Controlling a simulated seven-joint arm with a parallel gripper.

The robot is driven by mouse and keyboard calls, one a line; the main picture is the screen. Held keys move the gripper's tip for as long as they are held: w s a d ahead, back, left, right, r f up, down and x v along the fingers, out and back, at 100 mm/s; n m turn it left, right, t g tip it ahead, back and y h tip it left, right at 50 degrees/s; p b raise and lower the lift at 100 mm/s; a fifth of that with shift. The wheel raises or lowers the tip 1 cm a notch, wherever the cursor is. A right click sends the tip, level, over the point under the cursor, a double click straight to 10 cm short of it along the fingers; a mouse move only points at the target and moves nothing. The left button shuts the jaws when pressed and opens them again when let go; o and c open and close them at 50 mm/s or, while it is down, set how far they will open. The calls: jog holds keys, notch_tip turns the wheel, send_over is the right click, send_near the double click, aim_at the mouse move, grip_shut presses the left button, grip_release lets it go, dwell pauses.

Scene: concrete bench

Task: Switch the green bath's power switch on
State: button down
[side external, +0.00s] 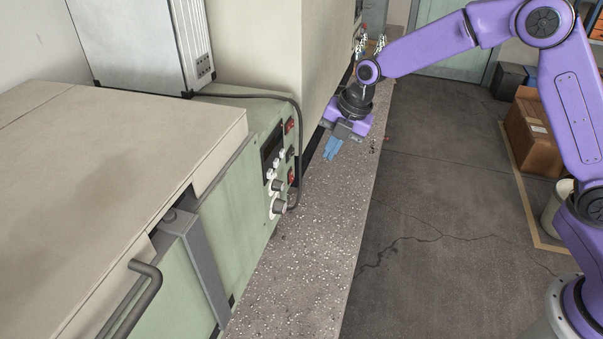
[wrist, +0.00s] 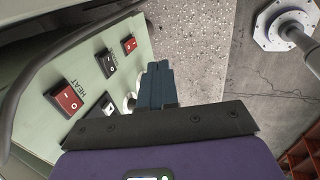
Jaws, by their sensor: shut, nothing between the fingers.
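The green bath (side external: 232,185) stands at left in the side external view, its control panel facing the bench strip. In the wrist view the panel (wrist: 40,125) carries a red rocker switch marked HEAT (wrist: 68,98), a black rocker switch (wrist: 107,62) and another red rocker switch (wrist: 129,44). The latter two labels are too small to read, so I cannot tell which is the power switch or its position. My gripper (side external: 333,148), with blue fingers, is shut and empty, just right of the panel and apart from it. Its fingers (wrist: 156,84) partly hide a white knob in the wrist view.
Two knobs (side external: 279,206) stick out low on the panel, and a dark cable (side external: 298,140) loops past the switches. A beige cabinet (side external: 258,50) stands behind. A cardboard box (side external: 533,130) is on the floor at right.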

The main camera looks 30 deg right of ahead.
aim_at(291, 176)
jog(key=w+a+f, duration=0.5)
jog(key=f, duration=0.4)
jog(key=shift+f, duration=0.15)
dwell(0.4)
jog(key=shift+w+a+f, duration=0.1)
jog(key=shift+a+f, duration=0.05)
jog(key=shift+a, duration=0.05)
dwell(0.3)
